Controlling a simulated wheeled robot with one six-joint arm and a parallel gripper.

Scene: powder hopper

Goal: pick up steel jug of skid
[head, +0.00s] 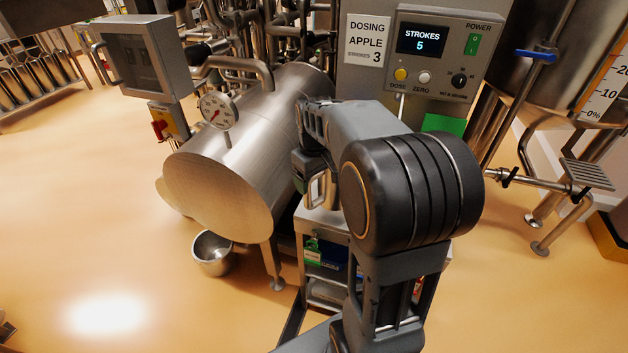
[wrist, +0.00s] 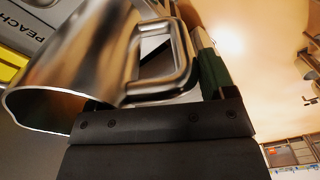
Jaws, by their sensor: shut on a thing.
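The steel jug (wrist: 75,70) fills the upper left of the wrist view, its open rim towards the lower left and its looped handle (wrist: 183,62) to the right. My gripper (wrist: 205,88) is shut on the jug at the handle side. In the head view my gripper (head: 303,168) is over the top of the steel skid (head: 318,222), beside the large cylinder. Only a small shiny part of the jug (head: 317,188) shows there; my arm hides the rest. I cannot tell whether the jug touches the skid top.
A large steel cylinder (head: 215,170) with a gauge (head: 218,110) stands close left of my gripper. The dosing control box (head: 440,60) is behind my arm. A steel bucket (head: 211,253) is under the cylinder. Pipes (head: 530,182) stand at right. The floor at left is clear.

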